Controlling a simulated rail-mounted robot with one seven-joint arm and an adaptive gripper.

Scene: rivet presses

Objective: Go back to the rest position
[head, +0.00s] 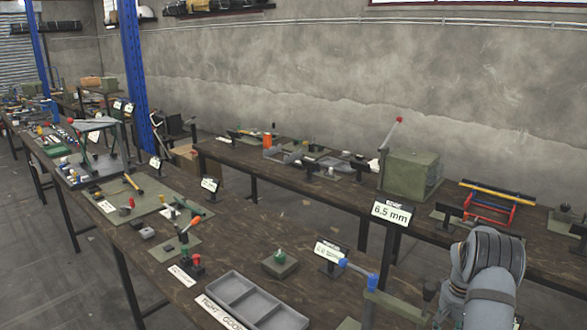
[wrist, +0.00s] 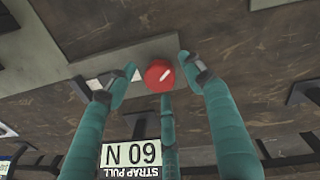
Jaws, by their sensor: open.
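My gripper (wrist: 158,72) shows in the wrist view with three teal fingers spread open. A pale grey plate (wrist: 135,58) lies behind the knob. In the head view only part of my own grey arm shows at the lower right; my fingers are not in sight there. No rest position is marked in either view.
An upside-down sign (wrist: 131,153) reading "60 N STRAP PULL" stands close to the fingers. In the head view, a bench holds a grey tray (head: 216,281), a green knob on a block (head: 279,264) and a blue-knobbed press (head: 372,281). A 6.5 mm sign (head: 391,213) stands nearby.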

